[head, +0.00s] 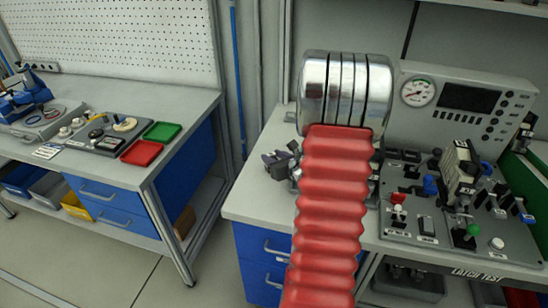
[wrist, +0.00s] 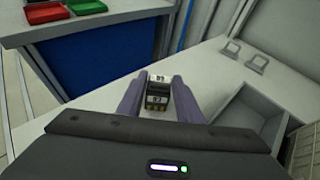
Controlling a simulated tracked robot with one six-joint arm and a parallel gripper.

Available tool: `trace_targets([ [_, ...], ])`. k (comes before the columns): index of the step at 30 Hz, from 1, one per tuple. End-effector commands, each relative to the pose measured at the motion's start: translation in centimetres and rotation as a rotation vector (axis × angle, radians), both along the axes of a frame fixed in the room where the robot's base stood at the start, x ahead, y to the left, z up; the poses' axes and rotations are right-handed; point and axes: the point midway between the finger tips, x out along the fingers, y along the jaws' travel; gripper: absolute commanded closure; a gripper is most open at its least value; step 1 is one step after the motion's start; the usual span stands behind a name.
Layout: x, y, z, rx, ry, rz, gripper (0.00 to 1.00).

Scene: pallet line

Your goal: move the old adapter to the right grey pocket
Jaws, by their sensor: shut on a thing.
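My gripper (wrist: 158,84) is shut on the old adapter (wrist: 157,97), a small dark block with white labels, gripped between two purple-grey fingers. It is over the pale bench top; the height of the gap below is hard to judge. Two small grey square pockets lie on the bench at the upper right of the wrist view: the left grey pocket (wrist: 231,48) and the right grey pocket (wrist: 257,64). Both look empty and apart from the gripper. In the head view my gripper (head: 273,160) is left of my red-sleeved arm, which hides the bench behind; the pockets do not show there.
A grey open bin (wrist: 232,115) stands right of my gripper. A test panel with a gauge (head: 418,92), switches and connectors fills the bench's right. Across the gap, the left bench (head: 190,105) carries a red tray (head: 142,152) and a green tray (head: 162,131).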

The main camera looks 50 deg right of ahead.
Motion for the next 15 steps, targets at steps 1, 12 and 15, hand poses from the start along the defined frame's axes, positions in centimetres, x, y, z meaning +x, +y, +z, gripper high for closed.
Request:
trace_targets([
  [1,0.01,-0.01,-0.08,0.000,-0.001,0.000,0.91],
  [12,-0.02,-0.03,-0.29,0.000,0.000,-0.001,0.66],
  [15,-0.02,-0.03,-0.27,0.000,0.000,-0.001,0.59],
])
